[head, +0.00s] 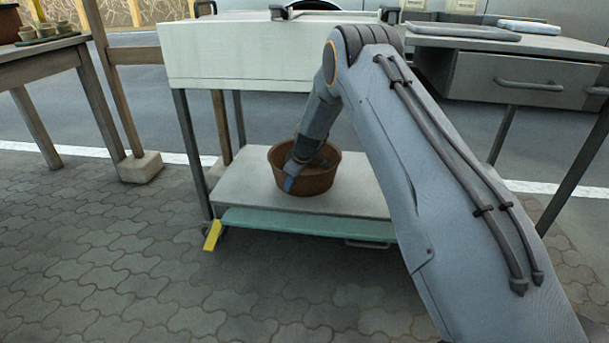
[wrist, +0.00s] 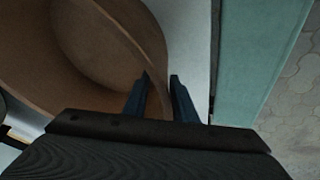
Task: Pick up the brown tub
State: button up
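The brown tub (head: 318,183) is a round, open-topped vessel standing upright on a pale low shelf. In the wrist view its curved wall and rim (wrist: 128,38) fill the upper left. My gripper (wrist: 160,82) reaches down at the tub's near-left rim, and in the head view it (head: 290,180) shows at that side. One dark blue finger is on the inner side of the rim and the other is outside it. The fingers stand apart with the tub's wall between them, and a narrow gap shows beside the outer finger. The tub's far-side base is hidden.
The pale shelf (head: 235,190) has a green front edge (head: 300,222) and a yellow piece (head: 212,235) at its left corner. A white table top (head: 240,55) overhangs it. A wooden table (head: 40,60) stands left, a grey drawer table (head: 520,75) right. Paving in front is clear.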

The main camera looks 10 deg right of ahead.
jog(key=shift+x, duration=0.8)
jog(key=shift+s, duration=0.1)
grip_shut()
jog(key=shift+r, duration=0.25)
